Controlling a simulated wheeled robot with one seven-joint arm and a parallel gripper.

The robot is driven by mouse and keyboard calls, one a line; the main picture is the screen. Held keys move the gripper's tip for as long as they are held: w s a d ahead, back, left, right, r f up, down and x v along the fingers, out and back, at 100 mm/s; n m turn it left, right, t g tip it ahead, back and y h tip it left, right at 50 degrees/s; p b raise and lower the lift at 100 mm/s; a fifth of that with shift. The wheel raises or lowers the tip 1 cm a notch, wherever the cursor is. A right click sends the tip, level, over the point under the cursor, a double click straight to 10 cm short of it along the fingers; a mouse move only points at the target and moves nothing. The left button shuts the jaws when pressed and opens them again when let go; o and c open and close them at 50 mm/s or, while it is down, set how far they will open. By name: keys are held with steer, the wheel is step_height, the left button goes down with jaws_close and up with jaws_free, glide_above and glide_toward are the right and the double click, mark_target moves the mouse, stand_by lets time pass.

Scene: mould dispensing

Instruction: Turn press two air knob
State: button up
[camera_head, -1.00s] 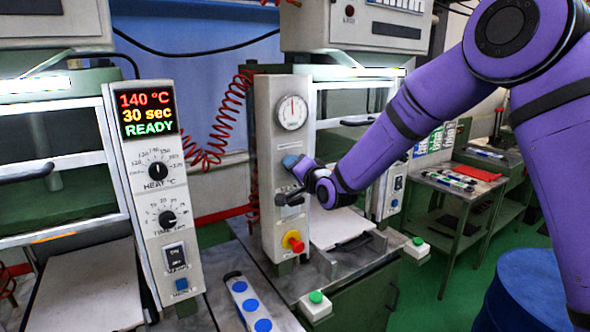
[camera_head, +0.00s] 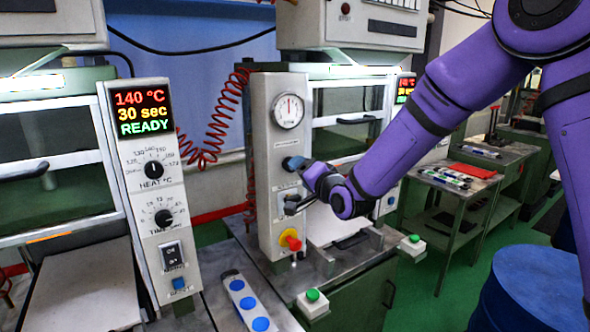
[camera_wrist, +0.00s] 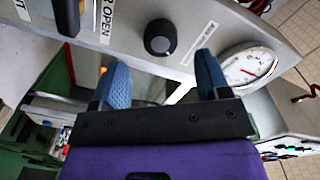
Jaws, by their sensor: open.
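The black round air knob (camera_wrist: 160,37) is on the pale panel of the second press, in the wrist view. It lies between a gauge and an OPEN label and shows beyond the gap between my fingers. My gripper (camera_wrist: 163,76) is open, with one blue-padded finger to each side of the knob in the picture. I see no contact with the knob. In the head view my gripper (camera_head: 294,166) is in front of the second press's panel (camera_head: 264,135), below its round gauge (camera_head: 288,111). The knob is hidden there behind the gripper.
A dark lever (camera_head: 291,205) sticks out just below my gripper, with a red-and-yellow button (camera_head: 290,239) under it. The first press's panel (camera_head: 152,195) reads 140 °C, 30 sec, READY. A red coiled hose (camera_head: 213,140) hangs between the presses. A blue drum (camera_head: 522,288) stands at right.

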steer(key=v, duration=0.4)
steer(key=shift+s+d, duration=0.2)
steer(key=shift+s, duration=0.05)
steer(key=s+d+r+n+g+h, duration=0.2)
steer(key=s+d+r+h, duration=0.3)
steer(key=d, duration=0.4)
steer(key=s+d+r+n+g+h, duration=0.1)
steer(key=s+d+r+g+h, duration=0.15)
steer(key=s+d, duration=0.55)
steer(key=s+d+n+g+h, duration=0.1)
steer(key=s+d, duration=0.4)
steer(key=s, duration=0.6)
steer(key=s+d+r+g+h, duration=0.1)
steer(key=s+d+g, duration=0.3)
steer(key=s, duration=0.8)
steer(key=shift+s+d+n, duration=0.25)
steer(key=shift+d+n, duration=0.15)
steer(key=shift+d, duration=0.05)
